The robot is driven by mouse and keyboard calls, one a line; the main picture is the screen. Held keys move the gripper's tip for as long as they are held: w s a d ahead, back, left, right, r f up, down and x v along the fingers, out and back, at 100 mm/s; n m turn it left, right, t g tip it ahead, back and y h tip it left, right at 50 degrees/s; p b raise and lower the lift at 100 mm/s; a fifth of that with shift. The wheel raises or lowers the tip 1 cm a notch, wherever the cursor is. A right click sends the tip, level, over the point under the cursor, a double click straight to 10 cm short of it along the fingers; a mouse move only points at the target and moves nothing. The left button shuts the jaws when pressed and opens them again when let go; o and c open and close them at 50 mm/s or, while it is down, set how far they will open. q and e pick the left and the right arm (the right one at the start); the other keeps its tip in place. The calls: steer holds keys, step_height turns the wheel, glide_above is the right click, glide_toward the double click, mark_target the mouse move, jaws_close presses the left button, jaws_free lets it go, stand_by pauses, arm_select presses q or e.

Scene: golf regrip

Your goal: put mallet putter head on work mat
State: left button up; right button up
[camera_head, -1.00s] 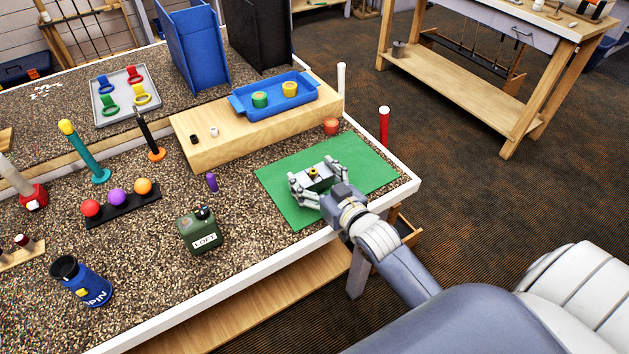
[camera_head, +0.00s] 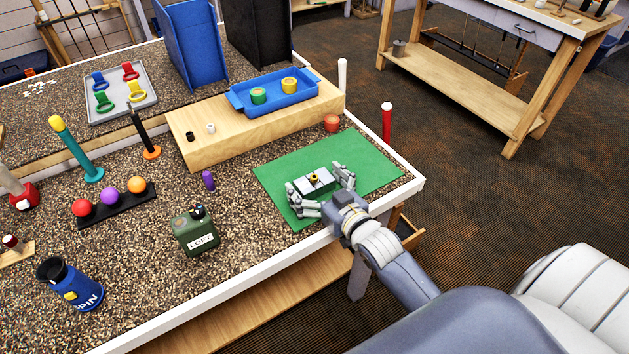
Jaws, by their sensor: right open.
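The mallet putter head (camera_head: 313,183) is a small grey block with a yellow and black spot on top. It rests on the green work mat (camera_head: 285,168) at the right end of the bench. My right gripper (camera_head: 322,187) is open, with its fingers spread on both sides of the head. Whether a finger touches the head is hard to tell. My left gripper is not in view.
A wooden riser (camera_head: 205,150) with a blue tray (camera_head: 240,103) stands behind the mat. A green LOFT can (camera_head: 196,233) stands to the left, with bare bench between.

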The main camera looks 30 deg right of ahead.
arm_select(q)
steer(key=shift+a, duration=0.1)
arm_select(e)
steer(key=shift+r, duration=0.15)
steer(key=s, duration=0.3)
steer(key=s+r, duration=0.1)
steer(key=s, duration=0.2)
steer(key=s+b, duration=0.1)
steer(key=s, duration=0.3)
steer(key=shift+d+r, duration=0.15)
steer(key=shift+d, duration=0.2)
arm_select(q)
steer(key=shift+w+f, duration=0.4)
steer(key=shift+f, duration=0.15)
arm_select(e)
steer(key=shift+s+d+r, duration=0.1)
steer(key=shift+s+r, duration=0.15)
steer(key=shift+s, duration=0.6)
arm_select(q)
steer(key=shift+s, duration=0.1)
